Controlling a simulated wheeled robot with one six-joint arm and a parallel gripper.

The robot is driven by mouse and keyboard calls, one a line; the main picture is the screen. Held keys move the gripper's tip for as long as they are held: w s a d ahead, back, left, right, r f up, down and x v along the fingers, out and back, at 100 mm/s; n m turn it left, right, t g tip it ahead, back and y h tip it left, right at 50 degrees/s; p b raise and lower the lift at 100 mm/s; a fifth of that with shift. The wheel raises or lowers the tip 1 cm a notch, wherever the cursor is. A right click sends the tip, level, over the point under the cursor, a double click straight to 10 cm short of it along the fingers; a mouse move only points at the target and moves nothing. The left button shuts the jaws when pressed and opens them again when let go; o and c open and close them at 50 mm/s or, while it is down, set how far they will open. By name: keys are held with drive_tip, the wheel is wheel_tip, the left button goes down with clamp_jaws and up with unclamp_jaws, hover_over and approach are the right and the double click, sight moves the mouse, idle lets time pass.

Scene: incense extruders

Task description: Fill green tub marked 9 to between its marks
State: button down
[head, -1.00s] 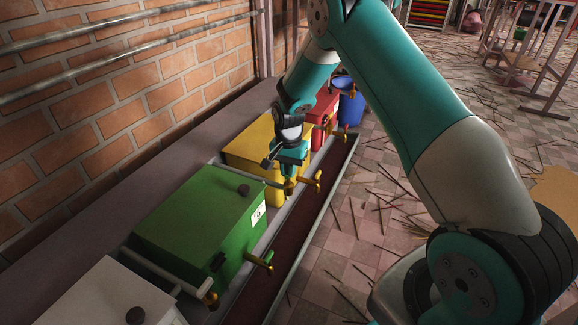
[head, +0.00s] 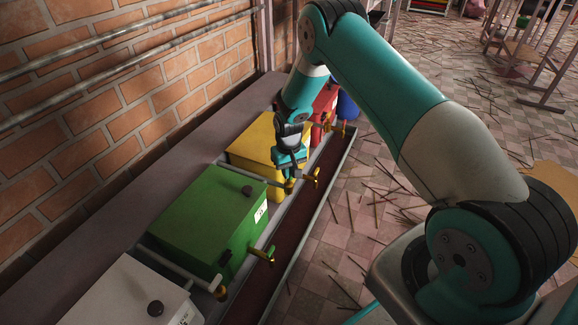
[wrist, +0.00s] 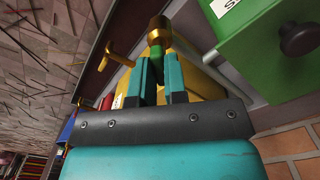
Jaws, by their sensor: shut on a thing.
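The green tub (head: 208,215) stands in the row along the wall, with a dark knob on its lid and a white label (head: 261,211) too small to read. A brass tap (head: 263,255) sticks out of its front. My gripper (head: 289,181) is beside its far front corner, at the brass end of a pale pipe (head: 240,172) between the green and yellow tubs. In the wrist view my gripper (wrist: 158,84) is shut on a small green handle (wrist: 156,56) below a brass knob (wrist: 158,34). The tub's fill level and marks are hidden.
A yellow tub (head: 255,144) and a red one (head: 325,103) stand beyond, a white one (head: 120,295) nearer. A blue bucket (head: 347,106) is at the far end. A dark trough (head: 275,232) runs along the front. Incense sticks litter the floor (head: 375,220).

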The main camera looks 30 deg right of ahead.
drive_tip(key=shift+w+n, duration=0.1)
drive_tip(key=shift+n, duration=0.5)
drive_tip(key=c, duration=1.2)
unclamp_jaws()
drive_tip(key=shift+o, duration=0.2)
wheel_tip(320, 180, up, 18)
drive_tip(key=p, duration=0.6)
drive_tip(key=shift+f, duration=0.25)
